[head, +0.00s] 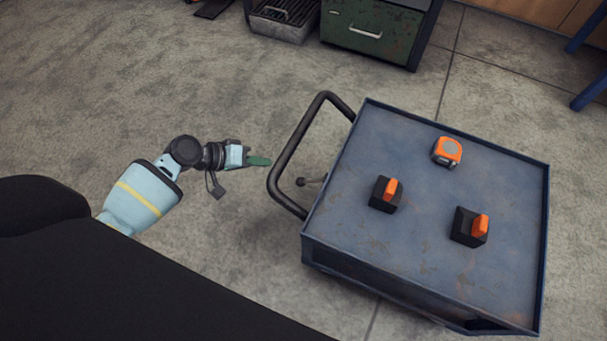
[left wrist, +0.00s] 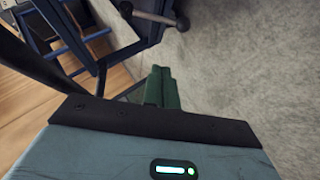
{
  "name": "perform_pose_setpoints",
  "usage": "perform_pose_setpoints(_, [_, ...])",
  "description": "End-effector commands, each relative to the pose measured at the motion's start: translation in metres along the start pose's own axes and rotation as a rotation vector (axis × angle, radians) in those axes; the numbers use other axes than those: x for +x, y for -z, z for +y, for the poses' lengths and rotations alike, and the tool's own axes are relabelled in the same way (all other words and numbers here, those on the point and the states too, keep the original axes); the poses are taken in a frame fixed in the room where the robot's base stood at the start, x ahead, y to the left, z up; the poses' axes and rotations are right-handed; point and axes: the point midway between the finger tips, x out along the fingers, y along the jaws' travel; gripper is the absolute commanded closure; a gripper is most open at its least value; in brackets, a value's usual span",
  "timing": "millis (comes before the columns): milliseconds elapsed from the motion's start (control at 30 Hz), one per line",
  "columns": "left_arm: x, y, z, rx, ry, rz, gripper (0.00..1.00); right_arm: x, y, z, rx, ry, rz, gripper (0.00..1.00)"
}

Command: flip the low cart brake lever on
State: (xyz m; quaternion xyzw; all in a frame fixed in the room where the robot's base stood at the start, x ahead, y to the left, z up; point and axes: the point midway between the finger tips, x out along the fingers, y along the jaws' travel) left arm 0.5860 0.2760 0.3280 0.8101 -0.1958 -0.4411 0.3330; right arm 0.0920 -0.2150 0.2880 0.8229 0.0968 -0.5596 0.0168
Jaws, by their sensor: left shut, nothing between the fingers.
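The blue cart (head: 400,260) stands to the right in the head view, with a black push handle (head: 290,150) on its left side. The brake lever (head: 308,182) is a short dark rod with a ball knob, low on the cart's left side by the handle. A rod with a rounded end that looks like this lever (left wrist: 155,14) shows at the top of the left wrist view. My left gripper (head: 262,161), with green fingers, is shut and empty, left of the handle and apart from the lever. Its fingers also show in the left wrist view (left wrist: 162,72). My right gripper is not in view.
On the cart top lie an orange tape measure (head: 447,152) and two black blocks with orange tops (head: 384,195) (head: 468,228). A green cabinet (head: 372,38) and a grey metal box (head: 283,20) stand at the back. The floor around my left gripper is clear.

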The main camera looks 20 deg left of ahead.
Motion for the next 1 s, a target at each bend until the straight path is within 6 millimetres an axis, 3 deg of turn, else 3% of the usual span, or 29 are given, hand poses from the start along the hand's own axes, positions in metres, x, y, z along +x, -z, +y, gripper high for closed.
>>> perform_pose_setpoints(267, [0.008,0.0,0.0,-0.001,-0.001,0.0,1.0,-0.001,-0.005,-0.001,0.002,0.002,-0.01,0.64])
perform_pose_setpoints(800, [0.103,-0.001,-0.001,-0.001,-0.001,-0.001,1.0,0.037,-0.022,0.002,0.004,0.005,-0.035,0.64])
perform_pose_setpoints(1000, [0.12,-0.02,-0.001,-0.001,0.0,-0.001,1.0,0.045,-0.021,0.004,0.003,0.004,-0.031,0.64])
